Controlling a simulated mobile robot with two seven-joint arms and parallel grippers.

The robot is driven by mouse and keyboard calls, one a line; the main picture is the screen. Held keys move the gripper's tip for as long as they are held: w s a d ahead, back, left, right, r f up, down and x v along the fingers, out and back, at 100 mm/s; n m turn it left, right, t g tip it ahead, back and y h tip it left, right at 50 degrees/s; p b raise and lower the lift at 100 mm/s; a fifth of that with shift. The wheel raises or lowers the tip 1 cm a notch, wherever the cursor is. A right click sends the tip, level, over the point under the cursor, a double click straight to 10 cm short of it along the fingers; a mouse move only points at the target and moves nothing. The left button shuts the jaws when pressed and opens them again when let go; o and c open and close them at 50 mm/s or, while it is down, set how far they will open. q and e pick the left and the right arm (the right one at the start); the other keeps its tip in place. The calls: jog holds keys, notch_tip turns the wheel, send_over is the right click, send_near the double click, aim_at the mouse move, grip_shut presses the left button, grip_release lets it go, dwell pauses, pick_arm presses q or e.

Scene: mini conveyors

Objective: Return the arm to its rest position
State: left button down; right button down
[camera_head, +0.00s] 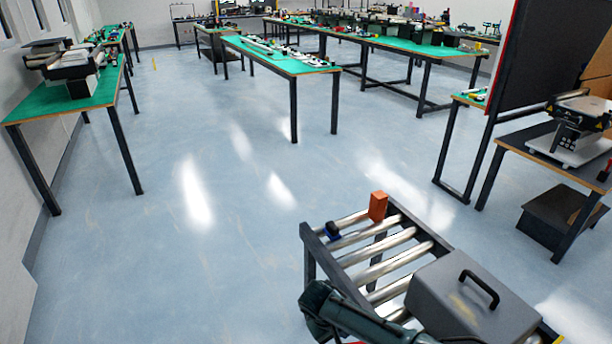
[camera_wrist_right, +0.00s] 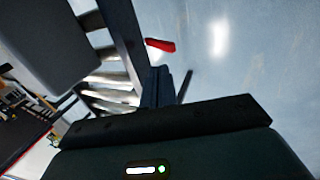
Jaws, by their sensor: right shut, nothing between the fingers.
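My right gripper (camera_wrist_right: 162,75) shows in the wrist view with its dark fingers together and nothing between them. Its fingers are close to a dark rail of the roller conveyor in that picture. In the head view a dark green part of my right arm (camera_head: 345,318) lies at the bottom, in front of the near left end of the conveyor (camera_head: 318,238). The fingers cannot be made out there. My left gripper is in neither view.
A grey box with a black handle (camera_head: 465,305) sits on the conveyor. An orange block (camera_head: 378,206) and a small blue-black item (camera_head: 333,231) are at its far end. Green-topped tables (camera_head: 285,62) stand farther back. The floor left of the conveyor is clear.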

jog(key=s+a+r+y, duration=0.1)
jog(key=s+a+y, duration=0.5)
jog(key=s, duration=0.6)
jog(key=s+d+r+m+t+h, duration=0.2)
jog(key=s+d+r, duration=1)
jog(key=s+d, duration=0.15)
jog(key=w+a+f+t+y, duration=0.3)
jog(key=w+a+f+t, duration=0.2)
jog(key=w+f+t, duration=0.1)
jog(key=shift+a+f+t, duration=0.25)
jog(key=shift+f+t, duration=0.05)
jog(key=shift+f, duration=0.6)
